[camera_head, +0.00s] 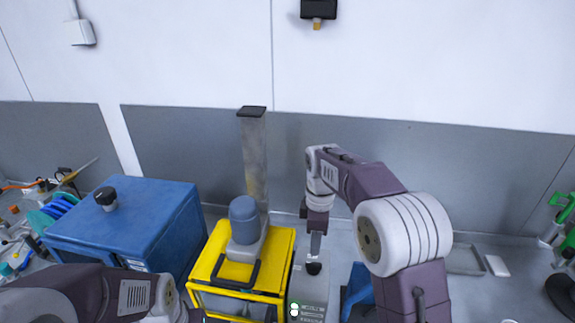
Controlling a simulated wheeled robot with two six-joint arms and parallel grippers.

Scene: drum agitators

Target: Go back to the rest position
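My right arm comes in from the lower right, bends over and points down. Its gripper (316,246) hangs just above or at a dark knob (314,268) on a grey unit with a button panel (308,292). The fingers show narrow and edge-on, so I cannot tell if they are open or touch the knob. My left arm crosses the bottom left corner, with its wrist (160,298) near the yellow frame. Its gripper fingers lie outside the view.
A yellow frame (207,265) carries a blue-grey motor (244,220) before a tall grey post (253,160). A blue box (150,215) with a black knob stands left. Tools clutter the far left. Blue (357,285) and green (563,218) equipment stands right. A grey wall closes the back.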

